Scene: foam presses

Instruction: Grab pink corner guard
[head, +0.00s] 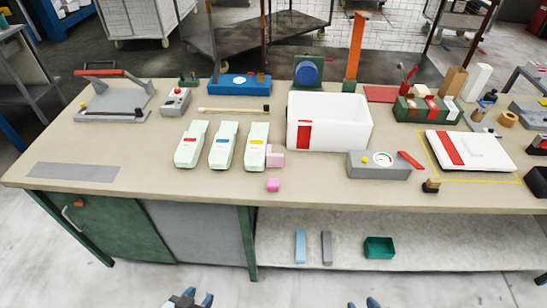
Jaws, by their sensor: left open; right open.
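A pale pink angled piece (276,160), which looks like the corner guard, sits on the workbench between the yellow-marked pale green holder and the white box. A smaller, deeper pink block (273,185) lies just in front of it, towards the bench's front edge. I cannot tell whether the block is also a corner guard. My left gripper (190,298) is open at the bottom edge of the view, left of the pink pieces. My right gripper (364,303) is open at the bottom edge, partly cut off, to their right. Both are in front of the bench and apart from the pink pieces.
Three pale green holders (222,147) stand left of the pink pieces. A white box (345,115) and a grey gauge unit (375,167) stand right. The bench front edge (200,202) is clear. A lower shelf (450,245) holds a green bin (380,247).

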